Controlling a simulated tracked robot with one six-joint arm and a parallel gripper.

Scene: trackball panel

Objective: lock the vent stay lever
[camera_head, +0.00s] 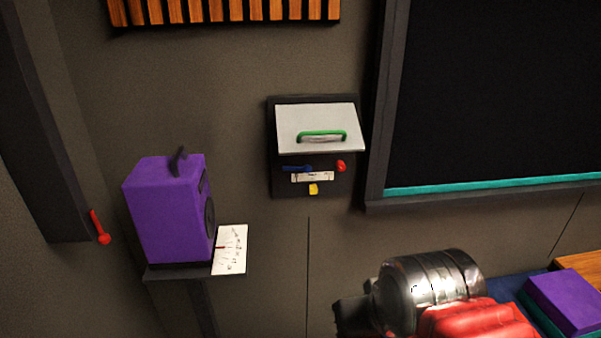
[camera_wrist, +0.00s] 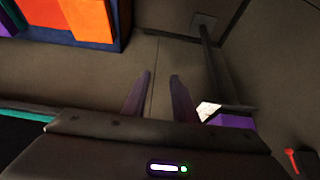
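No lever is labelled as the vent stay lever, so I cannot tell for sure which one it is. A red lever (camera_head: 100,230) with a round knob at its lower end sits at the foot of the dark frame on the left; a red lever also shows at the lower right of the wrist view (camera_wrist: 292,160). A wall box has a blue lever (camera_head: 295,169), a red knob (camera_head: 341,166) and a yellow knob (camera_head: 314,189) below its flap. My gripper (camera_wrist: 160,73) is open and empty, its two fingers apart, away from all of these.
The wall box's pale flap (camera_head: 315,124) has a green handle (camera_head: 322,135). A purple speaker-like box (camera_head: 165,215) and a white scale card (camera_head: 232,249) sit on a small shelf. A large dark framed panel (camera_head: 490,90) is at right. Bare wall lies between.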

